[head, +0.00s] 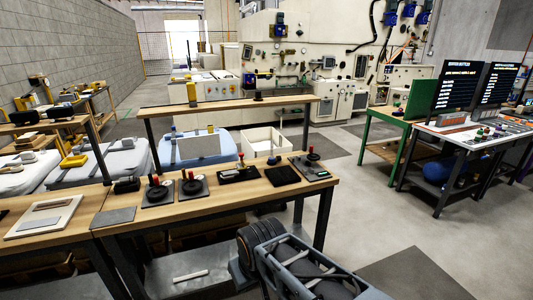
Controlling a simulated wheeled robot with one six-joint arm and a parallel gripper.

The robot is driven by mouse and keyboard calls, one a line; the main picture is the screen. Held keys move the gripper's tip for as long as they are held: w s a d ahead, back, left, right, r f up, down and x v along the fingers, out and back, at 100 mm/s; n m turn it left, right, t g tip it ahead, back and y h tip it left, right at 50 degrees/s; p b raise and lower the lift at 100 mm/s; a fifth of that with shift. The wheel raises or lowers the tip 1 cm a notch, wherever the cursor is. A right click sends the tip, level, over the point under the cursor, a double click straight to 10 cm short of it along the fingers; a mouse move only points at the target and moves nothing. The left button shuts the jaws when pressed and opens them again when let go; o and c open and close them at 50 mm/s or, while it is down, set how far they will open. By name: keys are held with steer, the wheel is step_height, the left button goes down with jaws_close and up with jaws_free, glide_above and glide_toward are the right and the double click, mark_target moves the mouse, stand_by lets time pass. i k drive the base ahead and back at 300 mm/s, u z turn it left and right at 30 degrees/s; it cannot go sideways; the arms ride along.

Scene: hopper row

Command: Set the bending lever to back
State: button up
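Several control devices with red knobs stand on the wooden workbench (216,210). A black plate with a small red-topped lever (240,172) is further right. A grey-green box with a red-knobbed lever (313,165) is at the right end. No label is readable, so I cannot tell which is the bending lever or its setting. Part of my arm shows at the bottom, right of centre; my gripper fingers do not show.
A green table (390,117) and a desk with dark screens (460,88) stand right. Open floor (375,210) lies between.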

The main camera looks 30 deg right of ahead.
mark_target(241, 155)
steer(key=z, duration=0.3)
steer(key=i, duration=1.65)
